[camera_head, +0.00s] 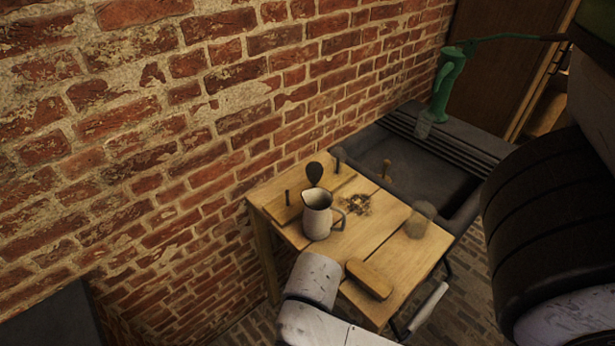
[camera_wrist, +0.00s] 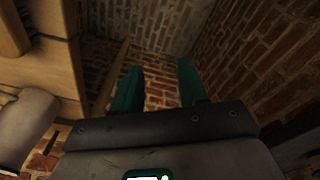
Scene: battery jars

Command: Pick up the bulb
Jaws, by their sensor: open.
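A dark, rounded, bulb-like thing (camera_head: 314,172) stands at the back of the wooden table (camera_head: 405,262), above a wooden board with dark posts. It looks like the bulb, but it is too small and dark to be sure. My gripper (camera_wrist: 158,78) shows in the wrist view with two green fingers apart and nothing between them. It faces brick wall and floor beside wooden furniture (camera_wrist: 48,55) at the left. No bulb shows in the wrist view. I cannot make out the fingers in the head view.
A pale jug (camera_head: 317,216) stands on the table, with a brown block (camera_head: 369,278) nearer the front, brown scraps (camera_head: 357,204) and a hazy jar (camera_head: 418,222) to the right. A dark sink (camera_head: 425,160) and green pump (camera_head: 447,85) stand behind. A brick wall borders the table.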

